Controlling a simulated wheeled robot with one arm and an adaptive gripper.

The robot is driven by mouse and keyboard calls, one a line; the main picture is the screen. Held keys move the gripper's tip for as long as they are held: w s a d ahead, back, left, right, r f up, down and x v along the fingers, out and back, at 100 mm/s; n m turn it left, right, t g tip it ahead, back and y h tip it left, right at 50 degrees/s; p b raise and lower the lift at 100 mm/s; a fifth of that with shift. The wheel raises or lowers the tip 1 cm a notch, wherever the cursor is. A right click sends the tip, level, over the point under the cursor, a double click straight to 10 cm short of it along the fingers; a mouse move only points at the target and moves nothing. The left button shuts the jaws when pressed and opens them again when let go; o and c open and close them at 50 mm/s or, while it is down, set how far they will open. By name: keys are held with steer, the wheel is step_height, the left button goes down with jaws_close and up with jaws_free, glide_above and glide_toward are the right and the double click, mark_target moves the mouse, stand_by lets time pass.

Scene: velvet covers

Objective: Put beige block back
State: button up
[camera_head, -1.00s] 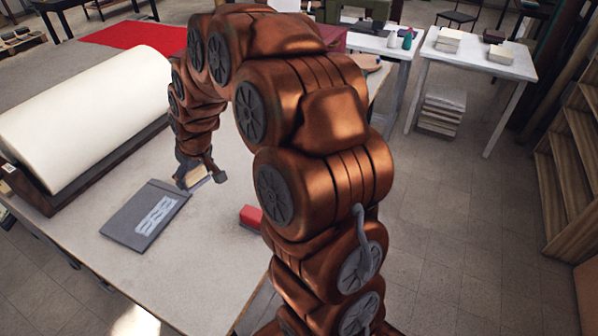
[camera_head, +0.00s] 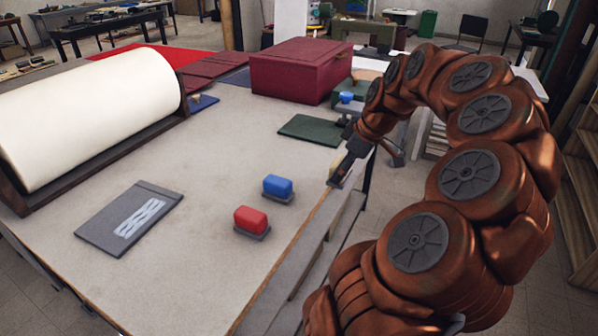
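The beige block (camera_head: 336,162) shows as a small pale patch at my gripper (camera_head: 341,172), over the right edge of the worktable; most of it is hidden by the dark fingers. The gripper appears shut on it. A red block (camera_head: 250,218) and a blue block (camera_head: 278,185) sit on small grey bases (camera_head: 252,234) on the table to the left of my gripper. No empty base shows clearly beside them.
A grey book with a pale pattern (camera_head: 128,220) lies on the table (camera_head: 200,260) at left. A green cover (camera_head: 312,129) and a maroon box (camera_head: 300,70) are at the back. The table's middle is clear.

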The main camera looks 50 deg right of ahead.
steer(key=w+p, duration=0.1)
steer(key=w, duration=0.4)
steer(key=w+p, duration=0.2)
steer(key=w, duration=0.3)
steer(key=w+d+f+p, duration=0.1)
steer(key=w, duration=0.4)
steer(key=shift+w+f, duration=0.1)
steer(key=shift+w, duration=0.05)
steer(key=shift+w+a+f, duration=0.1)
steer(key=shift+w, duration=0.05)
steer(key=shift+f+p, duration=0.85)
steer(key=shift+f, duration=0.9)
steer(key=shift+f, duration=0.2)
steer(key=o, duration=1.1)
steer(key=shift+r, duration=0.15)
steer(key=shift+r, duration=0.2)
steer(key=b+v, duration=0.2)
steer(key=v, duration=1)
steer(key=shift+b, duration=0.35)
